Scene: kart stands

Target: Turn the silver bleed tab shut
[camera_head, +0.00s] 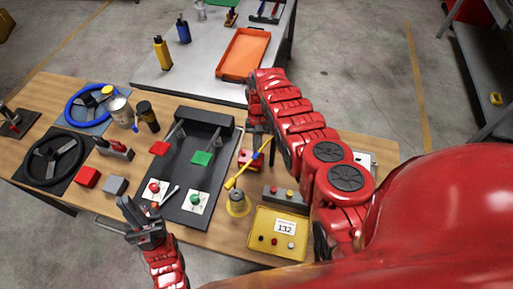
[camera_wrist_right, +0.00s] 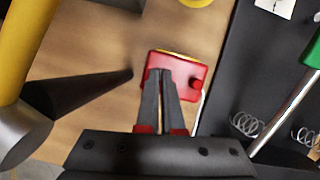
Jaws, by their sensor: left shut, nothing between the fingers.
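I cannot make out the silver bleed tab for certain in either view. A small red box (camera_head: 250,159) stands right of the dark pedal tray; the right wrist view shows it with a yellow edge and a dark red knob (camera_wrist_right: 195,83). My right gripper (camera_wrist_right: 160,74) has its fingertips together over the box's near side, covering part of it; nothing shows between them. My left gripper (camera_head: 128,208) is shut and empty, left of the tray's near end.
The dark pedal tray (camera_head: 188,137) holds red and green pedals and a silver lever. A yellow-handled pump (camera_head: 238,203) and a yellow gauge box (camera_head: 272,243) stand near the front. Steering wheels lie at left. An orange tray (camera_head: 222,72) is on the grey table behind.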

